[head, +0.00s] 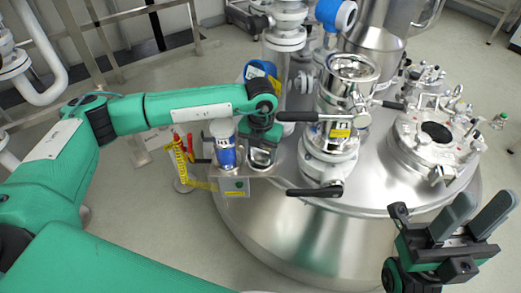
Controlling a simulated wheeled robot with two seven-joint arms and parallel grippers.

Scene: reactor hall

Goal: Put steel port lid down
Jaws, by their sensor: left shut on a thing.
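My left gripper (262,142) points down at a small steel side shelf (236,186) on the near left of the vessel. It is shut on the steel port lid (262,158), a shiny round piece mostly hidden under the fingers. The lid is at the shelf; I cannot tell whether it touches it. A port with a dark round opening (436,131) shows on the vessel top at the right. My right gripper (474,213) is open and empty at the lower right, in front of the vessel.
A blue and white container (225,152) stands close to the left of the lid. A steel sight-glass fitting with black handles (333,130) rises just right of the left gripper. A yellow and red post (181,165) stands left of the shelf.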

